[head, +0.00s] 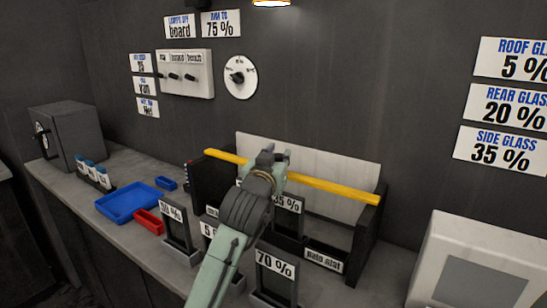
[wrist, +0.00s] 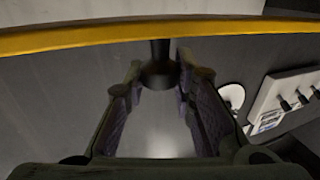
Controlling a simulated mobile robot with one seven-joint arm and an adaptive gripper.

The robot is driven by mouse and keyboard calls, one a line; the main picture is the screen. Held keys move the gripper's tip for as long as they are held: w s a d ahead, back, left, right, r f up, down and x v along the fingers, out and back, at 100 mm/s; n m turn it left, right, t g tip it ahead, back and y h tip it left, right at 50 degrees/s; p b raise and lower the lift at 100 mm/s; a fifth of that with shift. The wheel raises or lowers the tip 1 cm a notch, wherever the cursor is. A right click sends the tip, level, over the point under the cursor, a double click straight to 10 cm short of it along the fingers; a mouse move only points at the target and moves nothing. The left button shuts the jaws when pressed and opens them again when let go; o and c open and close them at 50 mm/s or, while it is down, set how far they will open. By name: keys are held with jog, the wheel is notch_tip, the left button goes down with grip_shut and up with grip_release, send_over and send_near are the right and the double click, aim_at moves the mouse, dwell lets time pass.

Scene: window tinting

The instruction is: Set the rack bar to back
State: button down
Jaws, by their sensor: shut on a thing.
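The rack bar is a long yellow bar (head: 325,187) lying across the top of a black rack (head: 368,215), between its two side walls. My gripper (head: 275,158) is at the bar near its middle, reaching from the front. In the wrist view the yellow bar (wrist: 70,38) crosses the top of the picture, just beyond the fingertips. A short black knob (wrist: 158,65) attached to the bar sits between the fingers of my gripper (wrist: 165,75), which is shut on it. In the head view the knob is hidden by my gripper.
A white panel (head: 340,173) stands behind the bar. Stands with percent signs, such as 70 % (head: 276,265), are in front of the rack. Blue tray (head: 128,203) and red tray (head: 148,221) lie at left. A white box (head: 475,265) stands at right.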

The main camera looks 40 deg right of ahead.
jog(key=shift+w+a, duration=0.1)
jog(key=c, duration=1.3)
grip_release()
jog(key=v, duration=1.2)
